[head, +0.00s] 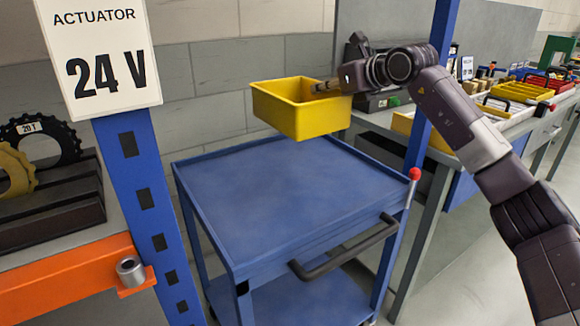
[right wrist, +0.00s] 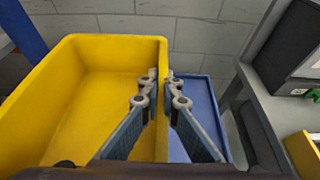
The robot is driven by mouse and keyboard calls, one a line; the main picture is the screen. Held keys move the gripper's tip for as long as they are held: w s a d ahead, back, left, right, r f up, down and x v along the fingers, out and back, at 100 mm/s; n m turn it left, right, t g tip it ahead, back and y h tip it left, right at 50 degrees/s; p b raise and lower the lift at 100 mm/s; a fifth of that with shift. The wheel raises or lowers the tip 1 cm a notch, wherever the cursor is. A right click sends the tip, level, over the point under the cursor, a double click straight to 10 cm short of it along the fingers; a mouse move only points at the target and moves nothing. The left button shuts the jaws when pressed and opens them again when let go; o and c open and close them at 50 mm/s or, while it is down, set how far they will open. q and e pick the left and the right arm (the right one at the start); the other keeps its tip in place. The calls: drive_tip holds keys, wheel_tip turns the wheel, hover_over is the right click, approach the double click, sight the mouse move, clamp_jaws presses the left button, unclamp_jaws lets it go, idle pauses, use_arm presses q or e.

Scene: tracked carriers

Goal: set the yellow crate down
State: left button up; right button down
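The yellow crate (head: 318,120) is in the air above the far part of the blue cart's top (head: 270,205), and looks empty and roughly level. My right gripper (head: 322,87) holds it by its right-hand wall. In the right wrist view the two fingers (right wrist: 161,88) straddle the rim of the crate (right wrist: 60,105), one inside and one outside, closed on the wall. The cart's blue top (right wrist: 200,105) shows below and beside the crate. My left gripper is in neither view.
The cart's top is bare, with a dark handle (head: 345,250) at the front and a red-knobbed post (head: 414,174) at its right corner. A blue upright with a "24 V" sign (head: 105,65) stands left. A workbench with bins (head: 520,92) runs along the right.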

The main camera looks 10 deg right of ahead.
drive_tip(key=f+b, duration=0.1)
drive_tip(key=f, duration=0.5)
drive_tip(key=f+b, duration=0.1)
drive_tip(key=f, duration=1.1)
drive_tip(key=shift+s+d+f+b, duration=0.1)
drive_tip(key=shift+s+f+b, duration=0.15)
drive_tip(key=shift+b, duration=0.15)
drive_tip(key=shift+f, duration=0.2)
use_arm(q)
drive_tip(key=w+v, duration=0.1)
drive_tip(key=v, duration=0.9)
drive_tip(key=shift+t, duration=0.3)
use_arm(e)
drive_tip(key=c, duration=2.3)
unclamp_jaws()
drive_tip(key=shift+f, duration=0.1)
drive_tip(key=shift+o, duration=0.7)
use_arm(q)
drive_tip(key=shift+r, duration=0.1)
